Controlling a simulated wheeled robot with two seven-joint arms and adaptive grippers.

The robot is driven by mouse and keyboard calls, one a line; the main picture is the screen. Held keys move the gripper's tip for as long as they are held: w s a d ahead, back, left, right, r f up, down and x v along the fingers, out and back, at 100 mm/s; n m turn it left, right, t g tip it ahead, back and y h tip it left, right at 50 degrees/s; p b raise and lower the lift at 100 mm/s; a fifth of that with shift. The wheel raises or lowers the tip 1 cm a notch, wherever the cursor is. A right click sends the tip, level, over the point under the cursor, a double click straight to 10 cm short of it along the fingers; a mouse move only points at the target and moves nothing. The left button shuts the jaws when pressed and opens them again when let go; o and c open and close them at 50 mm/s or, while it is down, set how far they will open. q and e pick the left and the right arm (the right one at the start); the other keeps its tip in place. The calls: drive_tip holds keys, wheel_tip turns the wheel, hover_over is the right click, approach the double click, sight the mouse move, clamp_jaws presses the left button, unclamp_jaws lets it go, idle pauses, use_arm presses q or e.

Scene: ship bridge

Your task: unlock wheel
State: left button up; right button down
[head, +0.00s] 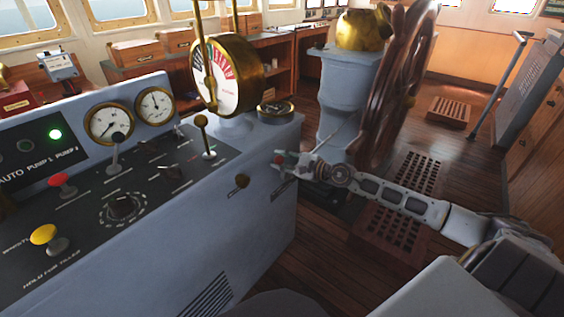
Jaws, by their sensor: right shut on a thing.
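The large dark wooden ship's wheel (392,100) stands on a grey-blue pedestal (345,100) right of the console. My right gripper (281,163) is at the console's right side face, left of the wheel and clear of its rim. It is shut on a small red-ended handle (278,160), mostly hidden between the fingers. A dark plate (283,189) on the side face shows just below the gripper. My left gripper is not in view.
The grey console (250,230) carries gauges, yellow and red levers, and a brass engine telegraph (228,75). Brown gratings (400,225) lie on the wooden floor under my right arm. A grey panel with a handrail (520,85) stands at right.

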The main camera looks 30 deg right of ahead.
drive_tip(key=shift+a, duration=0.15)
drive_tip(key=c, duration=1)
unclamp_jaws()
drive_tip(key=shift+s, duration=0.1)
drive_tip(key=shift+c, duration=0.2)
drive_tip(key=shift+s, duration=0.15)
drive_tip(key=shift+s+d, duration=0.45)
drive_tip(key=shift+s, duration=0.15)
drive_tip(key=v, duration=1)
drive_tip(key=shift+s+m, duration=0.1)
drive_tip(key=shift+m, duration=0.2)
